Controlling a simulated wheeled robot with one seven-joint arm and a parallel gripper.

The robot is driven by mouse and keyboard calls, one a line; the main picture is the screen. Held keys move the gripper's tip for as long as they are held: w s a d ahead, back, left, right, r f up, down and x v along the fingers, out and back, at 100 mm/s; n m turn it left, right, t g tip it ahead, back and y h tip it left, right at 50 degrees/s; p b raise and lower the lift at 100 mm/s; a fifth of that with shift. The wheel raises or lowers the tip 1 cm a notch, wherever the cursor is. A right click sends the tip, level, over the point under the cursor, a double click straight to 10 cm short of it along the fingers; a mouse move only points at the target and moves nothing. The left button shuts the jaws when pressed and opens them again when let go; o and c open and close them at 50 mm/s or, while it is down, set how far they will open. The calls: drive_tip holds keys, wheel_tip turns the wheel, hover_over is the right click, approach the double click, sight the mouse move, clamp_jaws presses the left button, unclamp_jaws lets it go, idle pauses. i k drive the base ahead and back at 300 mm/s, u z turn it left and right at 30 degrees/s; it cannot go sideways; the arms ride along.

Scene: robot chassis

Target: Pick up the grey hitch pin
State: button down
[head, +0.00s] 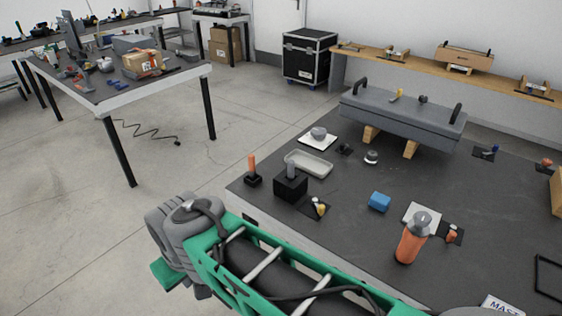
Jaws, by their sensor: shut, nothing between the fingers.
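A grey upright pin (291,170), which looks like the hitch pin, stands in a square black block (290,188) near the left edge of the dark table (345,233). Only its upper part shows; the lower part is hidden in the block. My arm crosses the bottom of the head view, in front of the table's near left edge. My gripper's fingers cannot be made out in this view.
An orange-handled piece (252,170) stands left of the block, and a pale tray (309,163) lies behind it. A blue block (379,201) and an orange cylinder (409,243) stand to the right. A grey case (402,118) stands at the back.

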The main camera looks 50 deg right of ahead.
sight(290, 163)
drive_tip(key=z, duration=1.35)
drive_tip(key=k, duration=0.2)
drive_tip(key=u, duration=1)
drive_tip(key=k, duration=1.15)
drive_tip(key=u, duration=1)
drive_tip(key=i, duration=1.6)
drive_tip(key=z, duration=0.4)
drive_tip(key=i, duration=1.25)
drive_tip(key=z, duration=1.7)
drive_tip(key=i, duration=0.9)
drive_tip(key=z, duration=0.8)
